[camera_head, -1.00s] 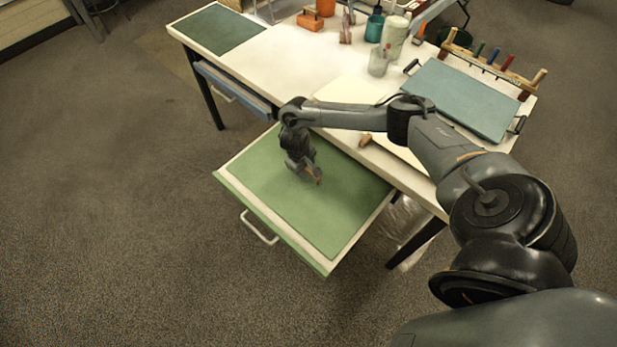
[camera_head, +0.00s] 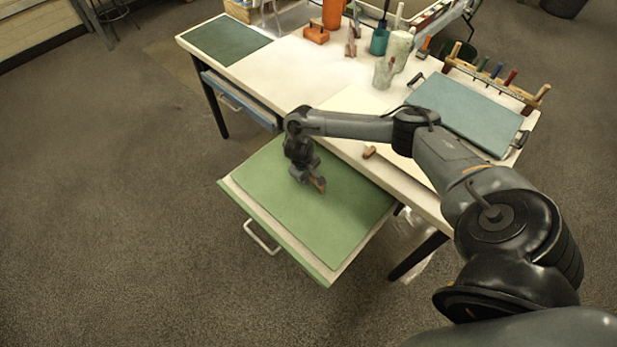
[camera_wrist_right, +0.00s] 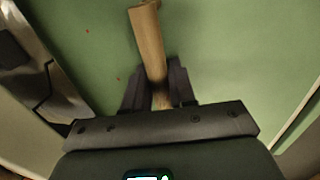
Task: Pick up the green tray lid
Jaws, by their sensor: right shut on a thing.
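The green tray lid (camera_head: 330,215) is a flat green panel at the pulled-out green drawer-like tray (camera_head: 272,232) on the near side of the table. Its wooden handle (camera_head: 317,185) is in my right gripper (camera_head: 312,180). In the right wrist view the gripper's dark fingers (camera_wrist_right: 160,90) are shut on the wooden handle (camera_wrist_right: 148,40), with the green lid surface (camera_wrist_right: 230,50) below. The lid lies over the tray with a pale margin showing along the near left edges; it looks slightly raised. My left gripper is not in view.
The white table (camera_head: 290,75) stands behind the tray. A blue drawer (camera_head: 240,98) sits left. The carpet in front is clear.

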